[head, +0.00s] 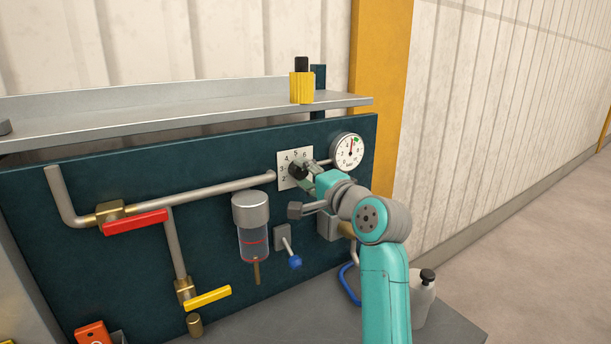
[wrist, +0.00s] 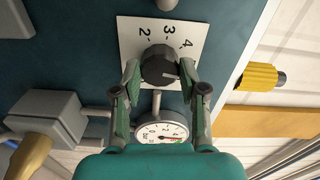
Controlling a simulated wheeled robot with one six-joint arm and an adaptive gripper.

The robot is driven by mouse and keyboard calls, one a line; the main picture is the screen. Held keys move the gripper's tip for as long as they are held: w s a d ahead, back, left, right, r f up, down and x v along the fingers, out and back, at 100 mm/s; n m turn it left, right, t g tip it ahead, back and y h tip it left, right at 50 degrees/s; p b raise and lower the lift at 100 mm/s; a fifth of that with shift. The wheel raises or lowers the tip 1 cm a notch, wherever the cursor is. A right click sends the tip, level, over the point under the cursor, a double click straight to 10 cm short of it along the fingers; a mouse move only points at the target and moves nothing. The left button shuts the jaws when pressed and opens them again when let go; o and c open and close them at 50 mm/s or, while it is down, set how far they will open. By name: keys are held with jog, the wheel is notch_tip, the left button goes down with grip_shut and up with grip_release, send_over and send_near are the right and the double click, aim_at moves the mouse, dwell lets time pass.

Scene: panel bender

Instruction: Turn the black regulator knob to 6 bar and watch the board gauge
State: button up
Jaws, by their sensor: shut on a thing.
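The black regulator knob (head: 297,169) sits on a white numbered dial plate (head: 285,179) on the dark teal board. In the wrist view the knob (wrist: 158,65) is between the two fingers of my gripper (wrist: 158,73), which is shut on it. A pale pointer mark shows on the knob's face; its exact reading is hard to tell. In the head view my gripper (head: 305,174) partly covers the plate's lower right. The round white board gauge (head: 345,155) is right of the knob. Its needle points roughly upward, near a green mark. The gauge (wrist: 155,131) also shows in the wrist view, partly covered.
Left of the knob are a red lever (head: 136,222), a yellow lever (head: 208,298), grey pipes and a clear-bowled filter (head: 252,237). A blue-tipped lever (head: 294,262) is below my gripper. A yellow block (head: 302,88) stands on the shelf, a white bottle (head: 424,302) at lower right.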

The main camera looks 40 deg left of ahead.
jog(key=m, duration=0.5)
jog(key=shift+m, duration=0.7)
jog(key=o, duration=1.1)
jog(key=shift+o, duration=0.2)
jog(key=shift+d, duration=0.15)
jog(key=v, duration=1.1)
jog(key=shift+s+d, duration=0.2)
jog(key=shift+d, duration=0.15)
